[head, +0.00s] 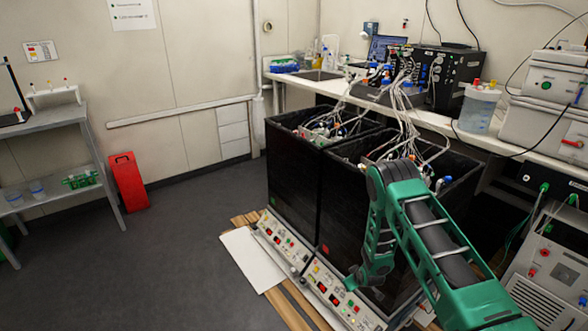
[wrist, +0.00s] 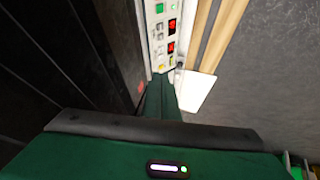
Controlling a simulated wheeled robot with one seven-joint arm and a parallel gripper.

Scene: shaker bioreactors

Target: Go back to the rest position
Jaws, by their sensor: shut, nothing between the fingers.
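My gripper (head: 356,281) hangs at the end of my green and dark grey arm, in front of the right black shaker bioreactor box (head: 345,195). It is shut and empty, close above the control panel (head: 318,285) along the box's foot. In the wrist view, the gripper (wrist: 160,85) shows as a narrow green shape pointing toward the panel (wrist: 160,32). The dark box wall (wrist: 75,55) is on the left there. My arm hides part of the right box's front.
A second black box (head: 292,170) stands to the left. Tubes run from both to a black device (head: 455,78) on the bench. A white sheet (head: 252,258) lies by the wooden pallet (head: 292,308). A grey shelf (head: 50,125) and red case (head: 128,182) stand left. Open floor (head: 185,260) lies between.

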